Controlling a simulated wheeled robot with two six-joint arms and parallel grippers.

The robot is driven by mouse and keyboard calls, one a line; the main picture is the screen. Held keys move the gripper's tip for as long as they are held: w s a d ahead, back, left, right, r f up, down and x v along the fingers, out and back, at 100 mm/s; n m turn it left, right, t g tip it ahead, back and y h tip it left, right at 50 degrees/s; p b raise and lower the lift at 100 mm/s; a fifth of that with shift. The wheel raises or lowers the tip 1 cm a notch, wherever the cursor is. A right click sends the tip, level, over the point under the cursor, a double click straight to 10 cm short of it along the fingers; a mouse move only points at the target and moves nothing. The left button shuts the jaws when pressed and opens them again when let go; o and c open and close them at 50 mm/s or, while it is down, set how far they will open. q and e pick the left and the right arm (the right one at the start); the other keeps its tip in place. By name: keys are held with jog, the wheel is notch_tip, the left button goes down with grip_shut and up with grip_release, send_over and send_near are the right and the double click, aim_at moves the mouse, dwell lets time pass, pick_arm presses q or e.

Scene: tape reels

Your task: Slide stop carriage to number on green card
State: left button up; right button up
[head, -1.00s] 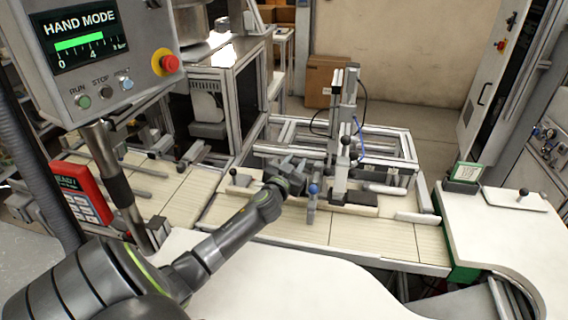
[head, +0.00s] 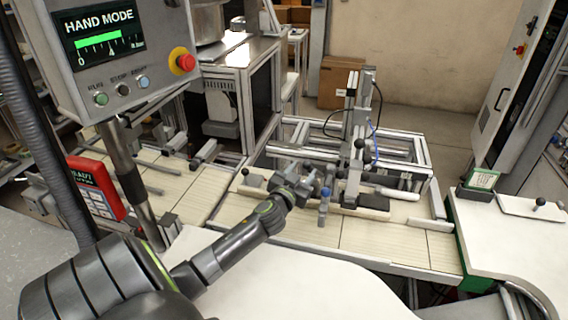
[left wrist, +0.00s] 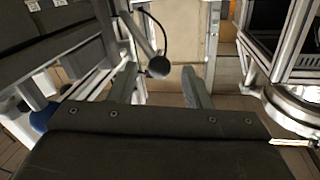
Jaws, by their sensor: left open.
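My left gripper (head: 322,174) is open beside the upright post on the pale slatted conveyor. In the left wrist view its two fingers (left wrist: 166,88) stand apart, with a black ball knob (left wrist: 158,67) on a rod showing between them; contact cannot be told. A small stand with a blue knob (head: 325,192) is just right of the gripper; the blue knob shows at the left wrist view's left edge (left wrist: 42,118). A black ball-topped lever (head: 359,145) stands by the post. I cannot tell which part is the stop carriage. The green-edged card (head: 484,179) stands at right, its number unreadable. My right gripper is unseen.
A control panel (head: 112,50) reading HAND MODE hangs at upper left. A red handheld device (head: 97,188) is below it. A metal frame and tall post (head: 352,110) rise behind the conveyor. A white surface (head: 290,280) lies in front. A plate with a knob (head: 535,208) is at right.

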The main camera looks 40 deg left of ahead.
pick_arm(q)
jog(key=b+v, duration=0.1)
jog(key=v, duration=1.2)
jog(key=shift+s, duration=0.35)
